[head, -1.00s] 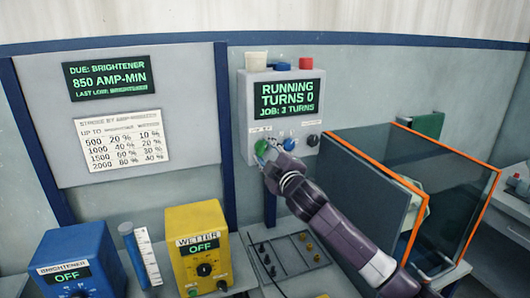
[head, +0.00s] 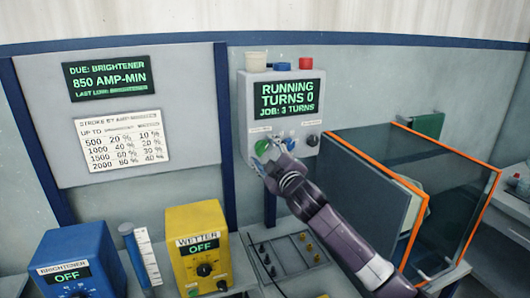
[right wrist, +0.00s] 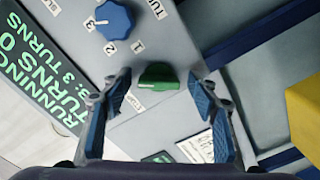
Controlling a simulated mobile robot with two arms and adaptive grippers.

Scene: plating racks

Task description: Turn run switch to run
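The control box (head: 249,100) on the back wall has a screen (head: 288,98) reading "RUNNING TURNS 0 JOB: 3 TURNS". A green knob (head: 262,147), seemingly the run switch, sits at its lower left. In the right wrist view the green knob (right wrist: 157,76) lies between and just beyond my fingertips, with a visible gap on both sides. My left gripper is out of view.
A blue numbered knob (right wrist: 115,19) and a black knob (head: 312,140) sit right of the green one. An orange-edged clear tank (head: 450,215) stands close to my right arm. Yellow wetter box (head: 205,224) and blue brightener box (head: 72,250) stand at lower left.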

